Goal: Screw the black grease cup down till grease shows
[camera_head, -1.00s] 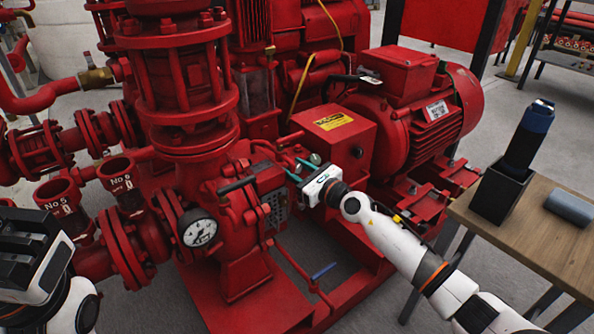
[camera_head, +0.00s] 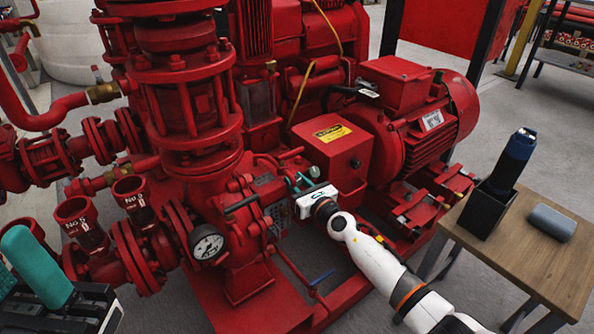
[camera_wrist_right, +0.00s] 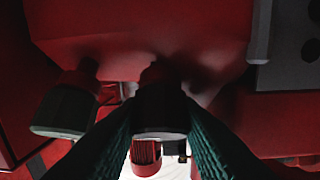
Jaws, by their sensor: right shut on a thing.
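The black grease cup (camera_wrist_right: 162,108) is in the middle of the right wrist view, under the red housing. My right gripper (camera_wrist_right: 160,125) has its ribbed teal fingers on both sides of it and is shut on it. In the head view my right gripper (camera_head: 301,182) reaches in between the pump and the red box, and the held cup is hard to make out. A second, grey-green cup (camera_wrist_right: 64,112) hangs to the left, apart from the fingers. No grease can be made out. My left gripper (camera_head: 30,268) is at the lower left, partly cut off, away from the pump.
A pressure gauge (camera_head: 207,242) and a blue-handled valve (camera_head: 322,277) are on the pump's near side. The red motor (camera_head: 430,115) stands behind my right arm. A wooden table (camera_head: 530,245) at right holds a black holder (camera_head: 486,209) and a grey cylinder (camera_head: 552,222).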

